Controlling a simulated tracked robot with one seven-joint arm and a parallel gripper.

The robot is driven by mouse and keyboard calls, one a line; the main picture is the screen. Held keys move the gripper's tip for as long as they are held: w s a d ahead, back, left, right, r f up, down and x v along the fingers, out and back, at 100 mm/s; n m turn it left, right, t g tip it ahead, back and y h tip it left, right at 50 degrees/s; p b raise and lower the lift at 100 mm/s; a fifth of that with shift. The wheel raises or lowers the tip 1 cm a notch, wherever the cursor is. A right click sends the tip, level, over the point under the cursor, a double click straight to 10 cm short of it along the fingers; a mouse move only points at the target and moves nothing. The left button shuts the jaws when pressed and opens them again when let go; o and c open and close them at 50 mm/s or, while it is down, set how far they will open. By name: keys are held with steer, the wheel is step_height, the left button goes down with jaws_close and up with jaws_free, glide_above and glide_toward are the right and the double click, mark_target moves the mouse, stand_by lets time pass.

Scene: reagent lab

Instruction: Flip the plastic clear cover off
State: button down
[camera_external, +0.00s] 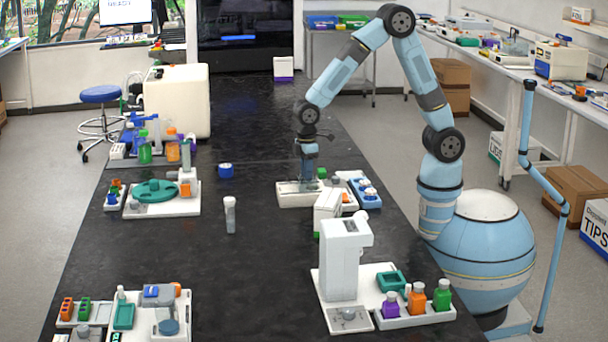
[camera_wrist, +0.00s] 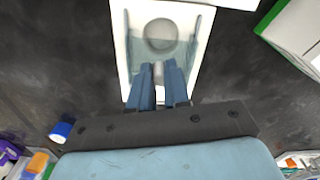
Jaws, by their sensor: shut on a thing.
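A white device (camera_external: 298,201) sits on the black bench below my gripper (camera_external: 308,172). In the wrist view the device's white body (camera_wrist: 116,30) holds a round grey plate. The clear plastic cover (camera_wrist: 190,50) shows there as faint bluish panels along both sides of the plate. My gripper (camera_wrist: 158,70) points at the near end of the device, its two blue fingers close together with a narrow gap. It is shut on the clear cover, though the fingers hide the contact. How far the cover is tilted is hard to tell.
A tray with blue-capped items (camera_external: 365,192) stands right of the device, and a white box (camera_external: 327,210) in front. The bench between the tube and device is clear.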

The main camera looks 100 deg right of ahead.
mark_target(314, 177)
steer(key=shift+s, duration=1.25)
steer(key=shift+f, duration=0.1)
steer(key=c, duration=1.1)
jaws_free()
step_height(314, 177, up, 14)
steer(key=s+d+r+m+t, duration=0.1)
steer(key=s+r+t, duration=0.1)
steer(key=s, duration=0.7)
steer(key=s+d+r+m+t, duration=0.1)
steer(key=s+d+r, duration=0.1)
steer(key=s+r, duration=0.3)
steer(key=s+d+r+m+t, duration=0.1)
steer(key=s+r+t, duration=0.1)
steer(key=s, duration=1)
steer(key=shift+s+d+r+t, duration=0.3)
steer(key=shift+s+r, duration=0.1)
steer(key=shift+r, duration=0.25)
